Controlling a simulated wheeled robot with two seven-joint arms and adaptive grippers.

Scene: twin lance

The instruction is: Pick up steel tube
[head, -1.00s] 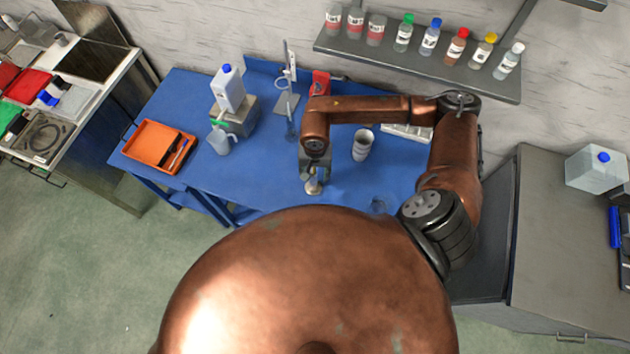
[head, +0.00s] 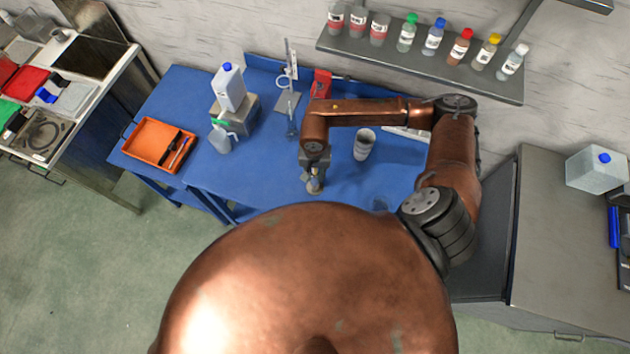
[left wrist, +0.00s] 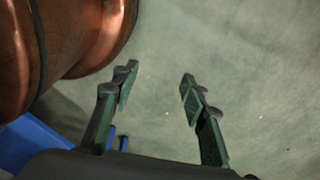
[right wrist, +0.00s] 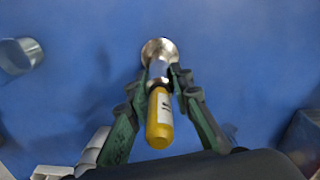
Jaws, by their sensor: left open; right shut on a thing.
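The steel tube (right wrist: 158,68) has a shiny, flared round far end and a yellow near end with a white label. My right gripper (right wrist: 161,77) is shut on its metal middle, with one finger on each side. In the head view my right gripper (head: 314,180) is low over the front part of the blue table, and the tube (head: 313,188) shows small below it. I cannot tell whether the tube touches the table. My left gripper (left wrist: 158,75) is open and empty above the green floor; the head view does not show it.
A ribbed metal cup (head: 364,143) stands right of my right gripper. A stand (head: 290,100), a jug (head: 222,138), a canister (head: 229,88) and an orange tray (head: 158,145) are to its left on the blue table (head: 270,160). A bottle shelf (head: 420,62) hangs behind.

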